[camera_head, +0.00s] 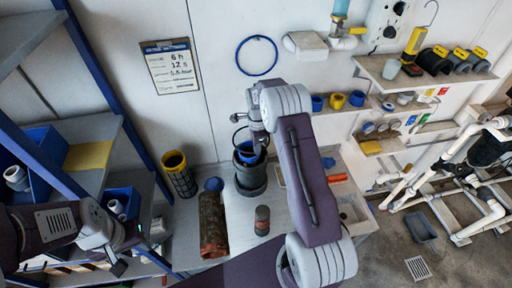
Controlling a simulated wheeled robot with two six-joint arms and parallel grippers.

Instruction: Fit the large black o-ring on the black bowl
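The black bowl (251,184) stands upright on the light bench, with a blue part showing inside its top. My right arm reaches over the bench from the lower right, and its gripper (238,118) is just above the bowl. A thin black loop, which looks like the large black o-ring (234,138), hangs from this gripper down to the bowl's top. My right arm's wrist hides part of the loop and of the bowl's rim. Whether the loop touches the bowl is unclear. My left gripper (118,268) is at the lower left, away from the bowl; its fingers are too small to read.
A black and yellow basket (179,175) is at left. A blue ring (257,56) hangs on the wall. Blue shelving (90,60) borders my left arm. Shelves with fittings (425,78) are at right.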

